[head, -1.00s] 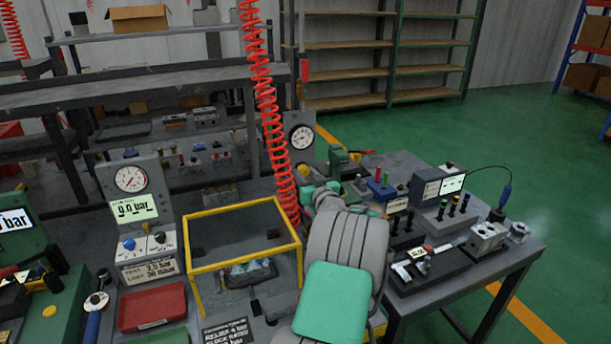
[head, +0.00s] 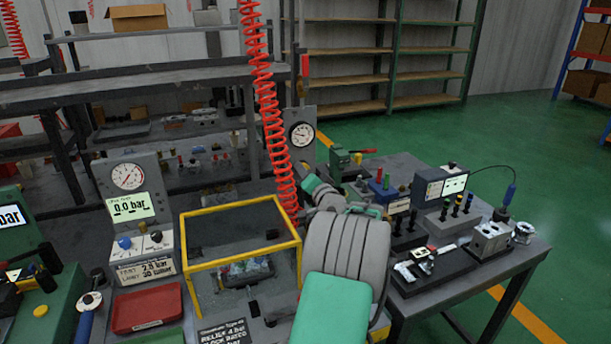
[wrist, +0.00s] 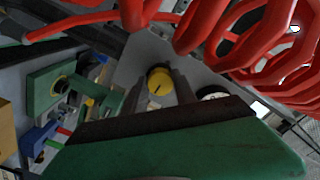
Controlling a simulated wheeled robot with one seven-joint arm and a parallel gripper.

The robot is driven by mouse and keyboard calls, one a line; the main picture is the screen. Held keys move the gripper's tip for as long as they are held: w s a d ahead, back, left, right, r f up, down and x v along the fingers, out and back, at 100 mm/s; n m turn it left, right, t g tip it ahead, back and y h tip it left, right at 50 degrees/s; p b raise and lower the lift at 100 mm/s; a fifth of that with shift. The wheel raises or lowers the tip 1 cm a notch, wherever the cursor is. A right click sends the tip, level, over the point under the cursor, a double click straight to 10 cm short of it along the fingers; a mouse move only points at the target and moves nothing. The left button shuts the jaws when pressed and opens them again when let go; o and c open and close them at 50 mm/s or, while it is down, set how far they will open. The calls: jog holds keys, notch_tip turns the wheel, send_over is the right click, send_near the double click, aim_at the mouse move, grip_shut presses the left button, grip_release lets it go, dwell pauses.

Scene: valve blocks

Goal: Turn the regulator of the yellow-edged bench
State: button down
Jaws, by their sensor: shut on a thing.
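In the wrist view a round yellow knob (wrist: 158,79) with a dark mark on its face sits on a grey panel. My gripper (wrist: 159,90) has one finger on each side of this knob and is shut on it. In the head view my arm reaches toward the grey gauge panel (head: 301,152) behind the yellow-edged box (head: 240,204). The knob and my fingertips are hidden there behind my wrist and the red coiled hose.
The red coiled hose (head: 268,110) hangs close to my wrist and crosses the top of the wrist view (wrist: 205,25). A second gauge panel (head: 130,190) reads 0.0 bar. A bench (head: 455,275) with fittings stands at right. Green floor beyond is clear.

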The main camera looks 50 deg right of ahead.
jog(key=shift+m, duration=2)
jog(key=c, duration=1)
grip_release()
jog(key=shift+s, duration=0.1)
jog(key=b+v, duration=0.1)
jog(key=v, duration=0.6)
jog(key=shift+s+a, duration=0.2)
jog(key=shift+s, duration=0.05)
